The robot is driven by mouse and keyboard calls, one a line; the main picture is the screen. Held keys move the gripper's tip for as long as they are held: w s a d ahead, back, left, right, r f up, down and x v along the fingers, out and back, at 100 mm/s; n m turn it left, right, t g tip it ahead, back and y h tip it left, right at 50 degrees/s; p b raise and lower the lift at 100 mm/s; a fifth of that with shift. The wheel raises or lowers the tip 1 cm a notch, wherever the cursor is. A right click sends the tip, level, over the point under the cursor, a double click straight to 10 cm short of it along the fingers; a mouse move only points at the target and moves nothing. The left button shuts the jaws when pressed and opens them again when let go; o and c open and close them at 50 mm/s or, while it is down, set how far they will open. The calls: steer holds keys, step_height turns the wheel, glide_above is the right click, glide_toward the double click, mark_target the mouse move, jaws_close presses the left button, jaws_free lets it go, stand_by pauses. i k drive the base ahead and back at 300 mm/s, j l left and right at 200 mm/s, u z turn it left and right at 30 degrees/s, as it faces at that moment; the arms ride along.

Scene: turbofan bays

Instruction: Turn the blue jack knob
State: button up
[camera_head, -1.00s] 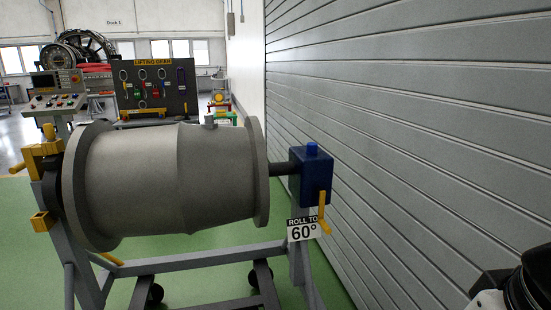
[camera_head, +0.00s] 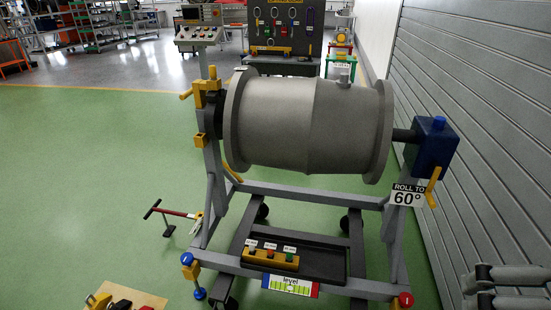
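A blue jack knob (camera_head: 186,258) sits on the front left corner of the grey stand (camera_head: 228,266). A yellow bracket and a blue-ended screw foot show just below it. A red knob (camera_head: 405,299) is on the front right corner. My gripper (camera_head: 468,293) is at the lower right edge, partly cut off by the frame. Its two fingers point left and look apart, with nothing seen between them. It is far to the right of the blue jack knob and not touching it.
A grey drum (camera_head: 300,125) lies across the stand, with a blue gearbox (camera_head: 430,148) and yellow crank at right. A level gauge (camera_head: 290,286) and a yellow button box (camera_head: 272,257) are at the front. A T-handled tool (camera_head: 172,213) lies on the green floor. A grey shutter wall (camera_head: 490,110) bounds the right.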

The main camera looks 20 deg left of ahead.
mark_target(187, 258)
steer(key=u, duration=1.05)
